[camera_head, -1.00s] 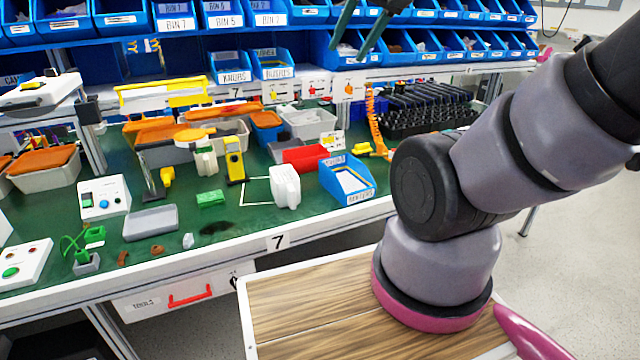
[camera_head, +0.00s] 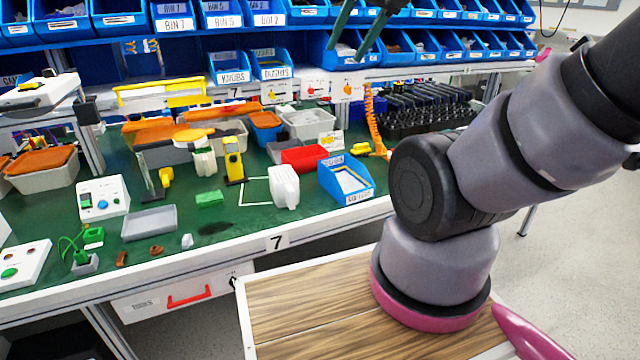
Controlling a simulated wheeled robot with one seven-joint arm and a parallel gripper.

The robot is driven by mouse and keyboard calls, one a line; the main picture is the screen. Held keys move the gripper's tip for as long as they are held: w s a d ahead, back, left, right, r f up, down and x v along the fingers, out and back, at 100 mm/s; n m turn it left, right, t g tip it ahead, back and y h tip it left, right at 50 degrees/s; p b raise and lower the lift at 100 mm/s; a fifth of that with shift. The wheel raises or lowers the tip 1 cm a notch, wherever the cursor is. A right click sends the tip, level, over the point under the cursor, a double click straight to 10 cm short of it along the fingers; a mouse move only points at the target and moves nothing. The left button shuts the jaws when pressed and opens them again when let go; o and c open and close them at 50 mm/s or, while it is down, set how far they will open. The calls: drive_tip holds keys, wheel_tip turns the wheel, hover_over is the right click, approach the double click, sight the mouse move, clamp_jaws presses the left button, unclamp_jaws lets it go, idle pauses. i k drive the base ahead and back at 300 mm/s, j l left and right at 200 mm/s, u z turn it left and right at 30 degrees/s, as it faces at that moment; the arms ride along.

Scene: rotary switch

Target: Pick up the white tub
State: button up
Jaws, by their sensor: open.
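A white, ribbed, tub-like object (camera_head: 285,187) stands on the green bench top, right of a white marked outline and left of a blue bin. A pale grey-white open container (camera_head: 308,124) sits farther back, behind a red bin. I cannot tell for sure which of the two is the white tub. My gripper (camera_head: 347,50) shows at the top as two dark green fingers, spread apart and empty, in front of the blue shelf bins. It is well away from both objects. Its upper part is cut off by the frame.
A blue bin (camera_head: 345,181) and a red bin (camera_head: 304,157) stand close by. A yellow device (camera_head: 233,160) and a small green block (camera_head: 210,199) are to the left. A grey tray (camera_head: 149,223) lies near the front edge. The bench front around the white object is fairly clear.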

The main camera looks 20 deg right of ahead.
sight(284, 187)
drive_tip(key=j+z, duration=0.1)
drive_tip(key=j, duration=0.45)
drive_tip(key=j+z, duration=0.15)
drive_tip(key=j, duration=0.4)
drive_tip(key=k+j+z, duration=0.1)
drive_tip(key=j, duration=0.4)
drive_tip(key=k+j+z, duration=0.1)
drive_tip(key=j, duration=0.45)
